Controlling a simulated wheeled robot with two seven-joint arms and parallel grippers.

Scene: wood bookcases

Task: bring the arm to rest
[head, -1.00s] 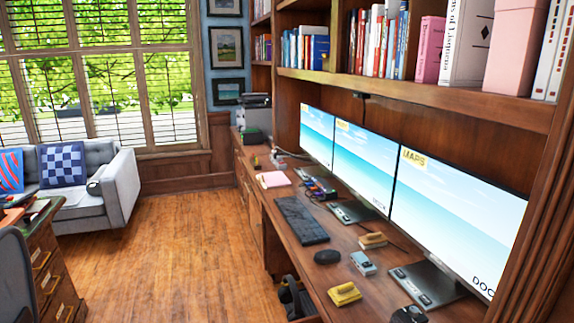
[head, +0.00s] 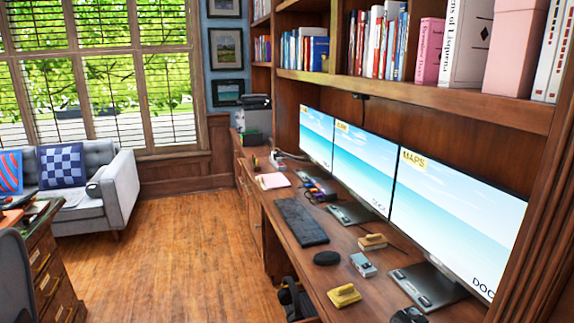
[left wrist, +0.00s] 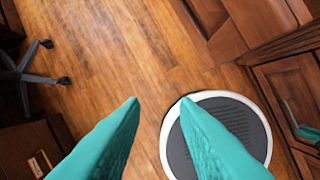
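My left gripper (left wrist: 160,102) shows in the left wrist view as two teal fingers.
A wood desk (head: 300,262) runs along the right, with monitors (head: 455,215), a keyboard (head: 301,221) and small items on it. Bookshelves (head: 430,95) rise above. A grey sofa (head: 118,190) stands at the left, near a second desk (head: 50,270). The wood floor (head: 180,250) between is clear.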

